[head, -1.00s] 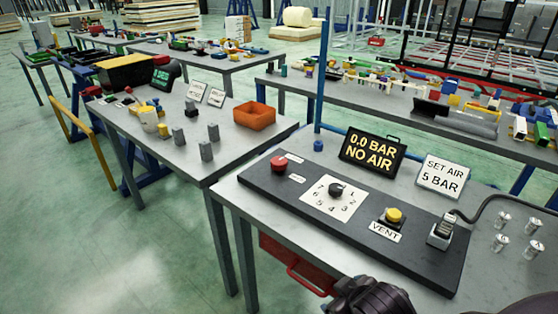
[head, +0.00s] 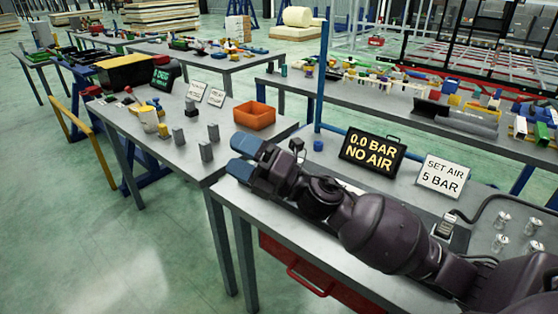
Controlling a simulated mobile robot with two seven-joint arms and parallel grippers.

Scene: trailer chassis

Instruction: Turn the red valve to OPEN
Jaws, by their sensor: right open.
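My right gripper (head: 240,158) reaches in from the lower right with its blue fingers pointing left. It is open, with a gap between the fingertips. The gripper and arm lie across the dark control panel (head: 461,239) and hide nearly all of it, including the red valve, the dial and the yellow vent button. I cannot tell whether the fingers are around or above the valve. The black display (head: 371,151) behind the panel reads 0.0 BAR, NO AIR. My left gripper is not in view.
A white sign (head: 441,177) reads SET AIR 5 BAR. A blue post (head: 322,75) rises at the back of the table. Several metal cylinders (head: 501,220) stand at the right. An orange bin (head: 254,115) sits on the table to the left.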

